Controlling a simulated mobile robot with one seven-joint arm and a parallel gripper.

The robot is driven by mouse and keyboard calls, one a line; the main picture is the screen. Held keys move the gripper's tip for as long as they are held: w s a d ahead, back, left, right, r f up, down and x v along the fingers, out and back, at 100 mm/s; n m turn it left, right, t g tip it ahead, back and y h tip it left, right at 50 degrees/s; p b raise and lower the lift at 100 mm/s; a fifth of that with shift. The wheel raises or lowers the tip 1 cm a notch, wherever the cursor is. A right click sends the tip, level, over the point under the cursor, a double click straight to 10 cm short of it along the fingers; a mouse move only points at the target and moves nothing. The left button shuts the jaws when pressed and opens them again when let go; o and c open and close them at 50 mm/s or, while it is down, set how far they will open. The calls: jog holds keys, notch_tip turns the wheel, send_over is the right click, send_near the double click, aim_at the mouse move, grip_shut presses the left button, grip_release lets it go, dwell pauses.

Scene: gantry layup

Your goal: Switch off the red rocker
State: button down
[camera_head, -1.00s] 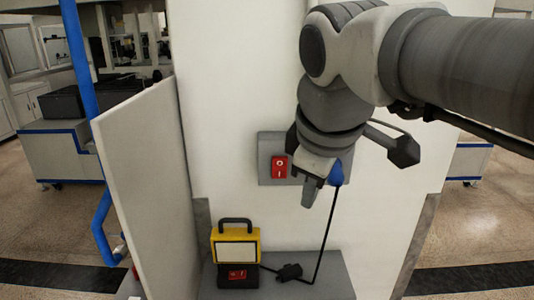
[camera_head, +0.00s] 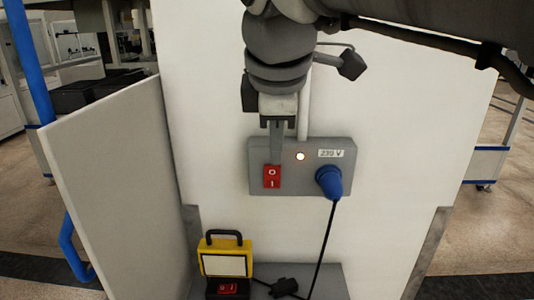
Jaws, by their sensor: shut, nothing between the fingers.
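A red rocker (camera_head: 272,177) with O at its top and I at its bottom sits on the left part of a grey wall panel (camera_head: 321,188). My gripper (camera_head: 276,160) points down in front of the panel, its fingers shut and empty. Its tips are at the rocker's upper edge in the picture; I cannot tell whether they touch it. A small round light (camera_head: 300,156) on the panel glows. A second red rocker (camera_head: 228,288) is on the base of the yellow lamp (camera_head: 226,245).
A blue plug (camera_head: 330,182) sits in the panel's right side under a "230 V" label (camera_head: 331,153). Its black cable (camera_head: 322,245) runs down to a grey shelf (camera_head: 325,280). A pale side panel (camera_head: 110,185) stands at the left. The white wall right of the plug is clear.

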aim_at(275, 179)
jog(key=w+f+p, duration=0.1)
jog(key=w+f, duration=0.7)
jog(key=shift+d+f, duration=0.2)
jog(key=shift+f, duration=0.1)
jog(key=shift+w, duration=0.1)
jog(key=shift+w+r+p, duration=0.25)
jog(key=shift+w+p, duration=0.15)
jog(key=shift+p, duration=0.15)
jog(key=shift+f, duration=0.1)
